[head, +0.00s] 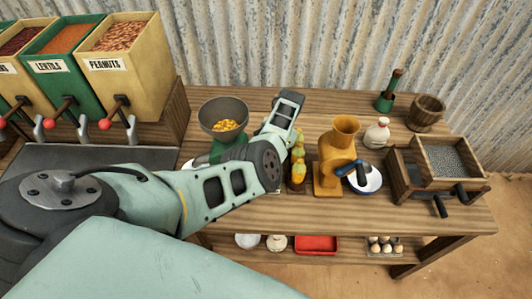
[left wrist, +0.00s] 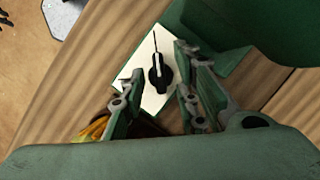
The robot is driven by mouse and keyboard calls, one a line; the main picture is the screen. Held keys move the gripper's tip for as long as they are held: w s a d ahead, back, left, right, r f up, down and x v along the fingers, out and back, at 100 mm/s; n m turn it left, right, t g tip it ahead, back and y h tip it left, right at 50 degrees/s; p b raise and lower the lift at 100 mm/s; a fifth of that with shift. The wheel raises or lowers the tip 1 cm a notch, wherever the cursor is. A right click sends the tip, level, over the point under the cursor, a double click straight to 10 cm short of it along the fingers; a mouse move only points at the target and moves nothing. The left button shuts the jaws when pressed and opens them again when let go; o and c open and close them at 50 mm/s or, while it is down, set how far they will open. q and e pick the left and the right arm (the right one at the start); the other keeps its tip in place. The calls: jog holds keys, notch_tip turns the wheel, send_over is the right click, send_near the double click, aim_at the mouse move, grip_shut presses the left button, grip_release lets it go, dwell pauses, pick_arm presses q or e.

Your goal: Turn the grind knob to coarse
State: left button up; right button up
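A green machine with a grey bowl hopper (head: 222,113) holding yellow kernels stands on the table; my left arm covers much of its body (head: 199,160) in the head view. The left wrist view shows its green housing (left wrist: 215,28) and a white plate (left wrist: 143,62). On the plate is a black knob (left wrist: 160,74) with a white pointer stripe, roughly in line with a thin dark mark above it. My left gripper (left wrist: 157,88) is open, its fingers on either side of the knob in this view. Contact cannot be told. My right gripper is not in view.
An orange mill (head: 329,170) with a crank and a white bowl (head: 366,180) stand to the right. Further right is a wooden box machine (head: 440,160). Bins labelled lentils (head: 64,65) and peanuts (head: 120,68) stand left. A lower shelf holds a red tray (head: 316,245).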

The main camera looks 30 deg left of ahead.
pick_arm(q)
jog(key=v, duration=1.1)
jog(key=shift+r, duration=0.35)
jog(key=shift+w, duration=0.15)
